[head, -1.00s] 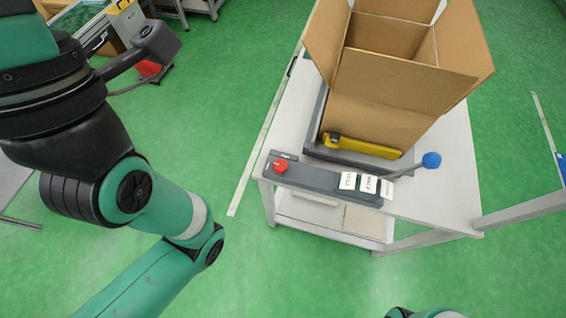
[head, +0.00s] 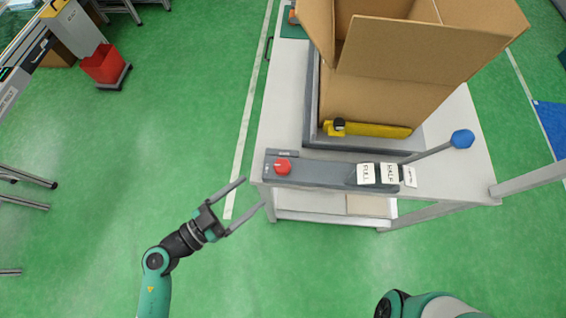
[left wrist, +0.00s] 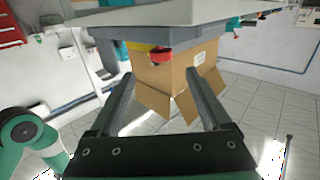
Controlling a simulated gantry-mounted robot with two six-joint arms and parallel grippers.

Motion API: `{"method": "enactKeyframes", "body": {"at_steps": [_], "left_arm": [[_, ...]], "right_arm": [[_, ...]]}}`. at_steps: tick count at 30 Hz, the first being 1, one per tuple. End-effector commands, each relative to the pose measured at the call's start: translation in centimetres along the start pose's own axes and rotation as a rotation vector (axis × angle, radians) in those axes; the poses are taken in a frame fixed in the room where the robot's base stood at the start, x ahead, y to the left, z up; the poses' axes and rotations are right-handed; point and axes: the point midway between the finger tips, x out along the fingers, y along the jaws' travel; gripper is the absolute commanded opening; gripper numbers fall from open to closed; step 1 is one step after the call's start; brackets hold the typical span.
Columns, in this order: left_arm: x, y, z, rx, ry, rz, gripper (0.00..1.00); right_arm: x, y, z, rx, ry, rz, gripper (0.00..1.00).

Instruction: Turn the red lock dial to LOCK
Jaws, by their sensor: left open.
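The red lock dial (head: 283,166) sits at the left end of a grey panel (head: 325,175) along the cart's near edge. I cannot read which way it points. My left gripper (head: 253,193) is open and empty, just left of and below the dial, with its fingers pointing toward the cart corner. It is apart from the dial. In the left wrist view the picture looks inverted; the red dial (left wrist: 160,57) shows between and beyond the open fingers. My right gripper is out of view; only part of my right arm shows at the bottom.
An open cardboard box (head: 400,85) stands on the white cart (head: 462,170), with a yellow bar (head: 375,130) before it. A lever with a blue knob (head: 462,139) rises at the panel's right, near labels FULL and HALF. Green floor left of the cart is clear.

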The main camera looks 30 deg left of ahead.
Motion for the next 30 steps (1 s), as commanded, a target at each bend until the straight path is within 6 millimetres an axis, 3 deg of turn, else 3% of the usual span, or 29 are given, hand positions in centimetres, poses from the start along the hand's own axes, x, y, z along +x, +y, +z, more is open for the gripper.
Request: {"method": "enactKeyframes", "body": {"at_steps": [5,12,18,29,30], "left_arm": [[1.9,0.1,0.1,0.004,0.001,0.008,0.81],[7.3,0.1,0.0,0.006,0.006,0.007,0.81],[10.6,0.1,0.0,0.004,0.005,0.003,0.81],[11.6,0.0,-0.2,0.002,0.004,0.001,0.81],[11.6,0.0,-0.2,0.002,0.004,0.001,0.78]], "right_arm": [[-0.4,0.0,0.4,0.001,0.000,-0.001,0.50],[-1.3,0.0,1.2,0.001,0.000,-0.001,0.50],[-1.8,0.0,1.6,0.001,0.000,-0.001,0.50],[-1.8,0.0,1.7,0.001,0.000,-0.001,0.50],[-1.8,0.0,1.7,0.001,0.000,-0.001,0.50]]}}
